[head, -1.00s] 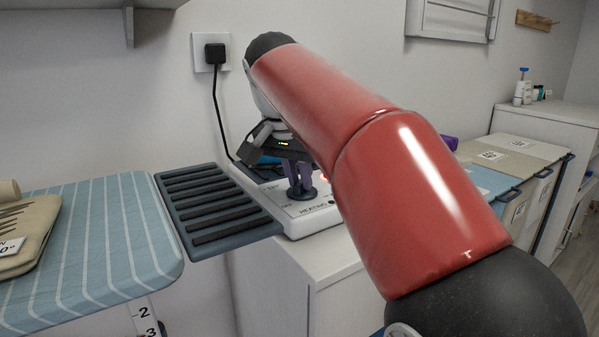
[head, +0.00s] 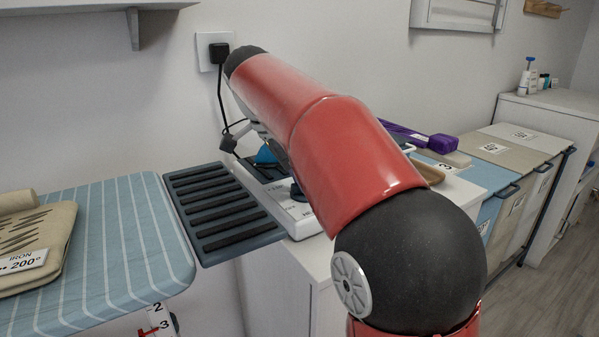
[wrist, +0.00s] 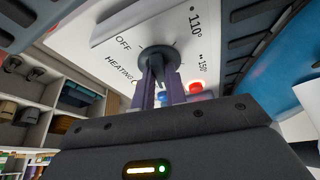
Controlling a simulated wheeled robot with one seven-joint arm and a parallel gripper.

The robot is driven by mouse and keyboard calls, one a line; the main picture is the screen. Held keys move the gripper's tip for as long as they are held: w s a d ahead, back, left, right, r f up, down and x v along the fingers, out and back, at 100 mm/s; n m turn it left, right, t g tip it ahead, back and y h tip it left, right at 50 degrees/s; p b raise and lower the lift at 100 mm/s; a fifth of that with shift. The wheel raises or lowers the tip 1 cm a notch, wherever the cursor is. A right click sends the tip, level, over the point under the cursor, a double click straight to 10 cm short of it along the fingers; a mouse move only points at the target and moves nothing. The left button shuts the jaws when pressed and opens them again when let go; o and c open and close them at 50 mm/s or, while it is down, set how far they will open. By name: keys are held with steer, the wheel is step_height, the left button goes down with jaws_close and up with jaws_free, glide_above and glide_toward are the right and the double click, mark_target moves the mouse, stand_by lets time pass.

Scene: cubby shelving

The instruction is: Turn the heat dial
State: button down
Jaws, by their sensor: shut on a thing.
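The heat dial (wrist: 157,57) is a dark round knob on a white panel (wrist: 128,32), seen close up in the wrist view. Marks OFF, 110°, 150° and HEATING are printed around it. My gripper (wrist: 159,74) has its purple fingers shut on the dial's grip. Which mark the dial points at is hard to tell. A red lit spot (wrist: 196,87) shows beside the fingers. In the head view my red arm hides the gripper and most of the panel; the white unit's front edge (head: 303,222) and a dark bit of the dial (head: 297,192) show.
A dark ribbed rest (head: 215,205) adjoins the unit on the left, beside a striped ironing board (head: 110,235). A tag (head: 22,262) on the folded cloth reads IRON 200°. A wall plug (head: 219,52) and cord are behind. Lidded bins (head: 497,150) stand at right.

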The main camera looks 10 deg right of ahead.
steer(key=shift+m, duration=0.5)
steer(key=c, duration=1.4)
jaws_free()
steer(key=shift+c, duration=0.2)
steer(key=v, duration=0.7)
steer(key=shift+w+a+r, duration=0.2)
steer(key=shift+r, duration=0.2)
